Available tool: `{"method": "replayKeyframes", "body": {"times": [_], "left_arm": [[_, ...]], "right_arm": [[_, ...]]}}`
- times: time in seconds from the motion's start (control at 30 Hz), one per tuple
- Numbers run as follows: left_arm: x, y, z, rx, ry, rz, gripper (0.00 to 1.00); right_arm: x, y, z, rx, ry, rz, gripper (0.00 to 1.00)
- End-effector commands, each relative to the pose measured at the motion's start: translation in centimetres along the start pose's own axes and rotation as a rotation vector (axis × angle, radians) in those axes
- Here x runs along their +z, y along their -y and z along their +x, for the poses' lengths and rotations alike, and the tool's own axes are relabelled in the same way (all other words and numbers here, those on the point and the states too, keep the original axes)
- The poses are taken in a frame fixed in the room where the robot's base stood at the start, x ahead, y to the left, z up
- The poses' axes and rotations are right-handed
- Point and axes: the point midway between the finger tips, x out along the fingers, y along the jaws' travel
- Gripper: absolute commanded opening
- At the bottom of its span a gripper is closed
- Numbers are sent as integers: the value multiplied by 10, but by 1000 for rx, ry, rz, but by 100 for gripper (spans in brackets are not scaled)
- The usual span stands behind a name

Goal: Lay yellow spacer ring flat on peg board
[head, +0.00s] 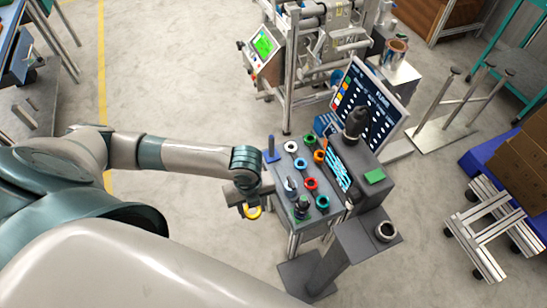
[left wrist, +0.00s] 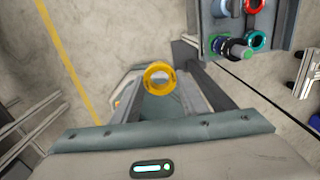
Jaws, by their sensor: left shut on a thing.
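The yellow spacer ring (head: 253,212) is held at the tips of my left gripper (head: 251,206), just left of the peg board. It also shows between the two fingers in the left wrist view (left wrist: 159,77), where its open hole is visible. My left gripper (left wrist: 160,85) is shut on the ring. The grey peg board (head: 276,178) carries several coloured rings, including white, teal, red and blue ones, and a few upright pegs. Part of the board (left wrist: 207,22) shows at the top right of the left wrist view, apart from the ring. My right gripper is not in view.
A console with a screen (head: 367,100) and a dark knob (head: 356,121) stands right of the board. A grey stand with a metal cup (head: 386,231) is at the lower right. A machine frame (head: 288,80) stands behind. The floor left of the board is clear.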

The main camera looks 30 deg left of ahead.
Motion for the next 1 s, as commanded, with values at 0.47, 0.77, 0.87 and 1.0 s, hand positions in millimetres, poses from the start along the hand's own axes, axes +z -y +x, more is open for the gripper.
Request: {"method": "replayKeyframes", "body": {"times": [0.47,0.77,0.87,1.0], "left_arm": [[0,31,-36,-2,-7,-773,16],[0,47,-62,0,-8,-1307,16],[-1,52,-70,2,-8,-1484,16],[-1,58,-83,2,-7,-1730,16]], "right_arm": [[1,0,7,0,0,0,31],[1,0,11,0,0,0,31],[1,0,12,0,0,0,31],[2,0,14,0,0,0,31]]}}
